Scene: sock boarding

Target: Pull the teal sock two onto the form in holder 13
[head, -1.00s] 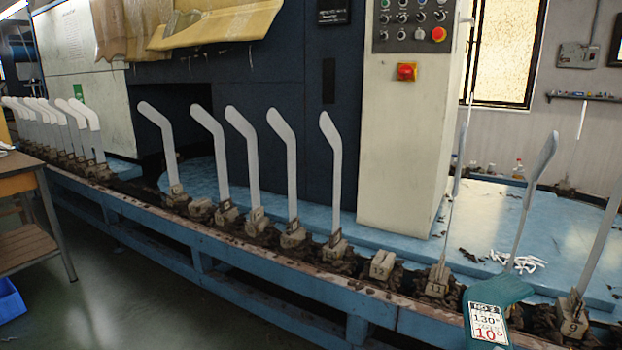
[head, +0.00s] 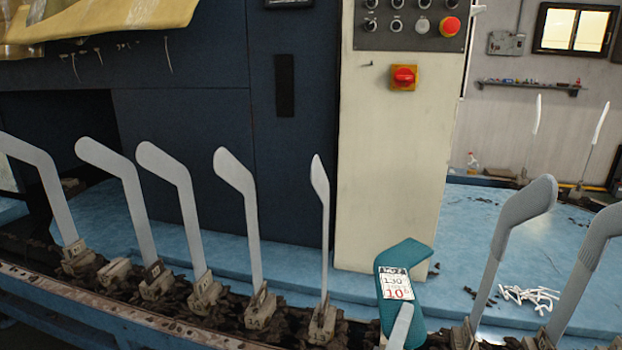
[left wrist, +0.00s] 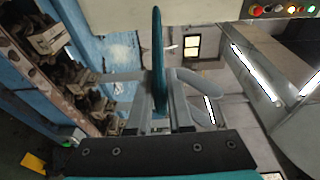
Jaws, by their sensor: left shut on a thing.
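The teal sock (head: 402,254) is bent like an L and hangs upright in the head view, with a white printed card showing on it. My left gripper (head: 400,312) is shut on its lower end. In the left wrist view the sock (left wrist: 157,45) stands edge-on between the fingers (left wrist: 159,95). The pale form (head: 320,250) just left of the sock rises bare from holder 13 (head: 323,322); it is seen nearly edge-on. The sock is apart from this form, to its right. My right gripper is not in view.
Several other pale forms (head: 240,190) stand along the rail to the left. A grey-topped form (head: 518,213) and another (head: 592,255) stand to the right. The cream control panel (head: 405,150) is behind. White strips (head: 528,296) lie on the blue deck.

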